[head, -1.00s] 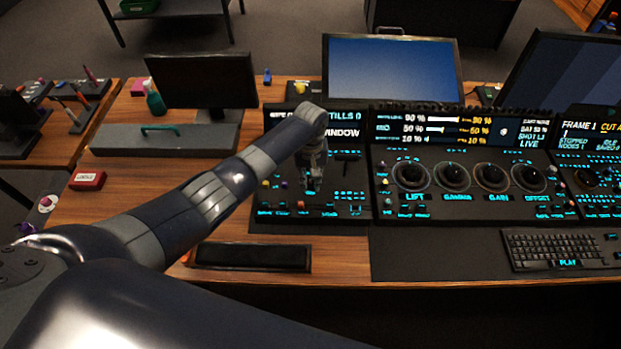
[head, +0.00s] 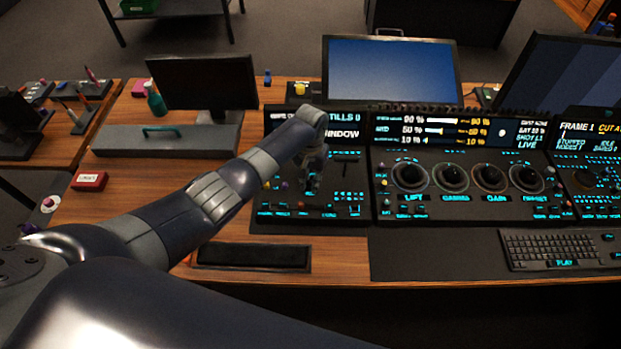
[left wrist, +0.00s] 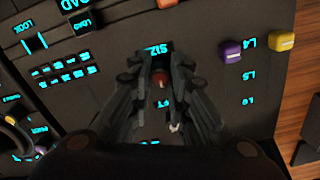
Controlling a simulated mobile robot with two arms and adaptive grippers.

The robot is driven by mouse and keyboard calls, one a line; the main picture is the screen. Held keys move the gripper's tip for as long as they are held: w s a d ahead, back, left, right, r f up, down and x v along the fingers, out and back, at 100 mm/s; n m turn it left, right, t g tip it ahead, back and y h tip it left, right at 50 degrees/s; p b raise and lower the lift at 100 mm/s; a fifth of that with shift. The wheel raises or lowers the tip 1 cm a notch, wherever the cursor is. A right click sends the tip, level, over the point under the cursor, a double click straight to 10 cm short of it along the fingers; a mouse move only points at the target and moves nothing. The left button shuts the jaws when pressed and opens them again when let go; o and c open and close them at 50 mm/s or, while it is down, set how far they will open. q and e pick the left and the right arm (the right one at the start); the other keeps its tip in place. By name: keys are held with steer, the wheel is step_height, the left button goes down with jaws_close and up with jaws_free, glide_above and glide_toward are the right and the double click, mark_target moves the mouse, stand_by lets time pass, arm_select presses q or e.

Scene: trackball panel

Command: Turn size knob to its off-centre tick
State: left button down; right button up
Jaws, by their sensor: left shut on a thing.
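The left control panel (head: 345,207) stands on the wooden desk. My left gripper (head: 313,186) reaches down onto it from the left. In the left wrist view my left gripper (left wrist: 160,85) is shut on a small knob with a reddish top (left wrist: 160,79). The partly covered label "SIZ" (left wrist: 158,49) lies just beyond the fingertips, so this is the size knob. Its body and any ticks around it are hidden by the fingers. My right gripper is not in view.
The trackball panel (head: 470,208) is to the right. A keyboard (head: 555,250) lies in front of it.

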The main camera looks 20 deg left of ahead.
arm_select(q)
steer(key=m, duration=0.5)
steer(key=shift+w+r+m, duration=0.1)
steer(key=shift+m, duration=0.3)
steer(key=m, duration=0.4)
steer(key=shift+m, duration=0.7)
steer(key=c, duration=1.5)
jaws_free()
step_height(320, 180, up, 12)
